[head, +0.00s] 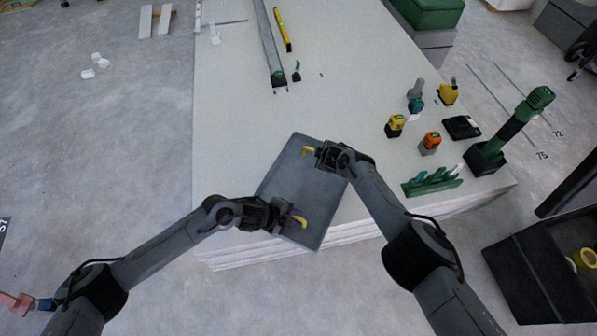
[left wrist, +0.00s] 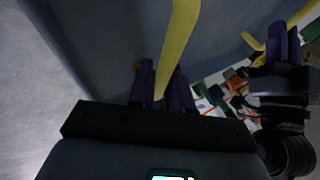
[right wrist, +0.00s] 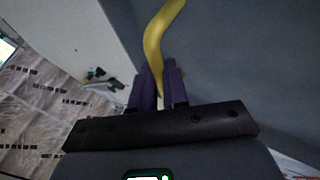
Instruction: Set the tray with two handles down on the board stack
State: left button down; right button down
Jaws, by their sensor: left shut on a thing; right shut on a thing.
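The grey tray (head: 302,185) is a flat rectangular panel with two yellow handles, turned at an angle near the front edge of the board stack (head: 235,130). Its lower corner reaches past that edge in the head view. My left gripper (head: 287,216) is shut on the near yellow handle (left wrist: 182,40). My right gripper (head: 320,152) is shut on the far yellow handle (right wrist: 158,38). Both wrist views show the purple fingers closed around the handles, with the tray's grey surface behind. I cannot tell whether the tray touches the boards.
Cordless tools (head: 430,142), a black box (head: 462,128) and a green rack (head: 432,182) stand on the right of the stack. A long grey rail (head: 268,45) and a yellow level (head: 283,30) lie at the back. The stack's left part is clear.

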pick_arm(q)
jog(key=shift+f, duration=0.35)
pick_arm(e)
jog(key=shift+a+f, duration=0.1)
jog(key=shift+f, duration=0.3)
pick_arm(q)
jog(key=c, duration=1.5)
grip_release()
jog(key=shift+f, duration=0.1)
pick_arm(e)
jog(key=c, duration=1.6)
grip_release()
pick_arm(q)
jog(key=o, duration=0.4)
pick_arm(e)
jog(key=o, duration=0.5)
pick_arm(q)
jog(key=shift+o, duration=0.2)
jog(key=shift+w, duration=0.1)
jog(key=shift+a, duration=0.1)
